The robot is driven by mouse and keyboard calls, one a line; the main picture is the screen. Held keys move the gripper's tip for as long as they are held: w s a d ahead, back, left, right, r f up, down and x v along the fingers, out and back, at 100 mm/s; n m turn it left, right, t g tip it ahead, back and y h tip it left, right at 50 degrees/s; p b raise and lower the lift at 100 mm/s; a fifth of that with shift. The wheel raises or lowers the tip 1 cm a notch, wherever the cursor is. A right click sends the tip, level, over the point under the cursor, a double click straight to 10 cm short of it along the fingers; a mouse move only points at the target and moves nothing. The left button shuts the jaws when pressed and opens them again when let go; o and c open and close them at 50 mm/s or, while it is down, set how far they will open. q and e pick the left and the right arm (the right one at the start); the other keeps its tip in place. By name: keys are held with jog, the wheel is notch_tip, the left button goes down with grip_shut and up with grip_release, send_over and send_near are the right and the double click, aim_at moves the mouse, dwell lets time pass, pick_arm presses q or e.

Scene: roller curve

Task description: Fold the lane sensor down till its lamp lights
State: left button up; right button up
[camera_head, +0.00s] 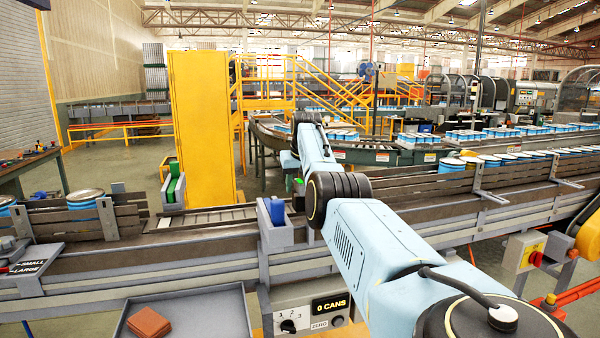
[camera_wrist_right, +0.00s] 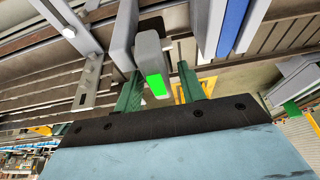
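The lane sensor (camera_wrist_right: 150,60) is a grey arm with a block-shaped end. A bright green lamp face (camera_wrist_right: 156,84) shows on that end in the right wrist view. My right gripper (camera_wrist_right: 160,72) has its two dark green fingers apart, one on each side of the block. The block is closer to the left finger; I cannot tell whether they touch. In the head view my right gripper (camera_head: 291,162) is over the conveyor and partly hidden by my own arm. A small green patch (camera_head: 299,184) shows beside it. My left gripper is not in view.
A blue pad in a grey holder (camera_head: 273,212) stands at the conveyor's near edge, and a green pad (camera_head: 173,188) at its far side. Cans (camera_head: 85,199) wait at left. A counter box (camera_head: 310,308) reads 0 CANS. A tray (camera_head: 215,309) holds a brown block.

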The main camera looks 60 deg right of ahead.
jog(key=b+v, duration=0.1)
jog(key=v, duration=1.1)
jog(key=shift+r, duration=0.4)
